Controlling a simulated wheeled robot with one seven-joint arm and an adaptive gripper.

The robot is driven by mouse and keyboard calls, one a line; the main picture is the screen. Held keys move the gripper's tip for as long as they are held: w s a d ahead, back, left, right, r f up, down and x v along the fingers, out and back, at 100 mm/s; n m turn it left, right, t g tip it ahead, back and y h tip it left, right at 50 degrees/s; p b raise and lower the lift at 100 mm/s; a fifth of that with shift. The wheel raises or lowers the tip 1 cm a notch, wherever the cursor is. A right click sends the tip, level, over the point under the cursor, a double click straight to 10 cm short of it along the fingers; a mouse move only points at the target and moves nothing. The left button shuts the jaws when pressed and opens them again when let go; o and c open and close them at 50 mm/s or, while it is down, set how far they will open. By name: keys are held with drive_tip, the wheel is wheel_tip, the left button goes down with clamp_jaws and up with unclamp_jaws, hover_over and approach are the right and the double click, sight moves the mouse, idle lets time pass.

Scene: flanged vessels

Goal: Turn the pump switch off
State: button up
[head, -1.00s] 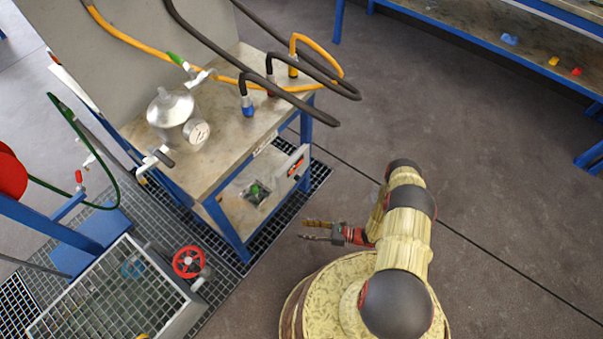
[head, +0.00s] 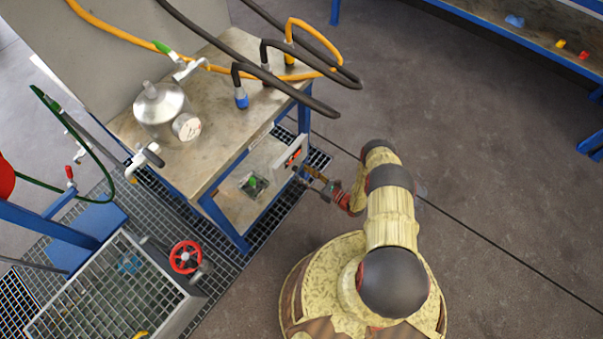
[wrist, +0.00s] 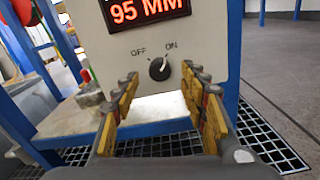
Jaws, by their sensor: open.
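The pump switch (wrist: 158,68) is a dark round knob on a pale panel (wrist: 207,54), under a red display that reads 95 MM. The labels OFF and ON stand above it, OFF at left and ON at right. The knob's white mark points up and right, toward ON. My gripper (wrist: 162,98) is open in the wrist view, its fingers either side of and below the knob, apart from it. In the head view my gripper (head: 309,178) is close to the panel (head: 291,152) on the bench's side; the knob cannot be made out there.
The bench (head: 196,174) has blue legs and carries a metal vessel (head: 160,108) with a gauge. Black and orange hoses hang over its top. A red handwheel valve (head: 185,257) stands at lower left. The floor to the right is clear.

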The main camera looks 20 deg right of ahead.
drive_tip(key=shift+x, duration=1)
drive_tip(key=shift+c, duration=1.2)
clamp_jaws()
